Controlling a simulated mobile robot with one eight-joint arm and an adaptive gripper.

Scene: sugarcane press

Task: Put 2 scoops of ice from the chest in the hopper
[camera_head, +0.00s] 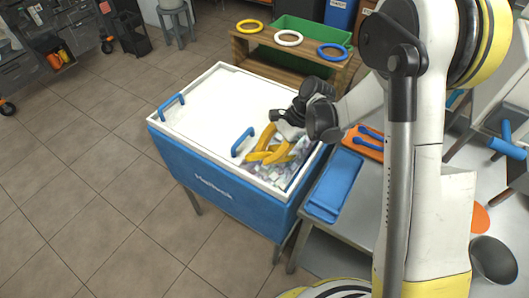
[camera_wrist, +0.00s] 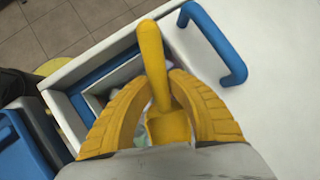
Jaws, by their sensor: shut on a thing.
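The blue ice chest (camera_head: 220,190) has a white lid (camera_head: 210,105) and an open section at its right end. Ice (camera_head: 285,176) shows in that opening. My gripper (camera_head: 266,150) is over the opening, close to a blue lid handle (camera_head: 242,141). In the wrist view my yellow fingers (camera_wrist: 165,88) are shut on a yellow scoop (camera_wrist: 152,60), whose handle points up the picture. The scoop's bowl (camera_wrist: 168,129) is partly hidden between the fingers, and I cannot tell whether it holds ice. I cannot make out a hopper for certain.
A blue tray (camera_head: 333,186) lies on a metal table right of the chest, beside an orange board (camera_head: 363,148). A wooden stand (camera_head: 270,61) with yellow, white and blue rings is behind. A grey bowl-like thing (camera_head: 493,260) is at lower right.

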